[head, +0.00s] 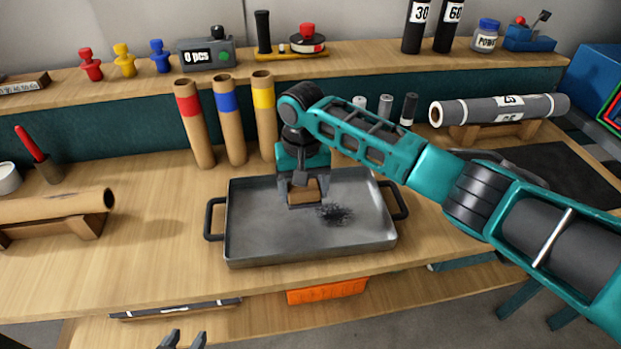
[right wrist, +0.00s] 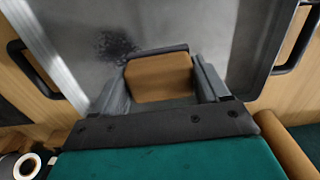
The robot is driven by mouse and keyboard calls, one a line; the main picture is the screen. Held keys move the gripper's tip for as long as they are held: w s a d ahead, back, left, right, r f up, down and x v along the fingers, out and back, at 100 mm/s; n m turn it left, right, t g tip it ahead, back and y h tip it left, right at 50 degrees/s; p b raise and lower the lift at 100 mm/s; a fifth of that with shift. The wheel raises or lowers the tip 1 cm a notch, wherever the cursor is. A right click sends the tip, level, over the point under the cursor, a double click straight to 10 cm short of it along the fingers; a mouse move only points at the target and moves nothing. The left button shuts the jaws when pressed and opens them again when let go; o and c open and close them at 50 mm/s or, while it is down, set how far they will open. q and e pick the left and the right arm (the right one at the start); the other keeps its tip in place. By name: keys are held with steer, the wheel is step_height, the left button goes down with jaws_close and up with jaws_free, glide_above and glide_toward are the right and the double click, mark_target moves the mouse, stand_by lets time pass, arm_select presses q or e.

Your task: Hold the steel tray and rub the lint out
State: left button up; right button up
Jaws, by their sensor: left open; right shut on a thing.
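The steel tray (head: 270,235) lies on the bench with a black handle at each end, one left (head: 213,219) and one right. A dark patch of lint (head: 336,213) is on the tray floor, right of its middle. My right gripper (head: 306,196) is over the tray, shut on a brown block (head: 303,192), just left of the lint. The right wrist view shows the brown block (right wrist: 160,78) between the fingers and the lint (right wrist: 115,47) beside it; whether the block touches the tray I cannot tell. My left gripper (head: 183,341) is open and empty at the bottom edge, away from the tray.
Cardboard tubes with red (head: 194,122), blue and yellow bands stand behind the tray. A grey roll (head: 498,110) rests on a wooden cradle at right. A brown tube (head: 55,206) lies at left. An orange bin (head: 327,290) sits below the bench's front edge.

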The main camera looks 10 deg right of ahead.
steer(key=f, duration=0.3)
steer(key=shift+d+f, duration=0.1)
steer(key=shift+d, duration=0.15)
steer(key=d, duration=1)
steer(key=shift+s+d, duration=0.1)
steer(key=shift+s, duration=0.1)
steer(key=shift+d+r, duration=0.25)
steer(key=shift+r, duration=1.7)
arm_select(q)
steer(key=shift+o, duration=0.4)
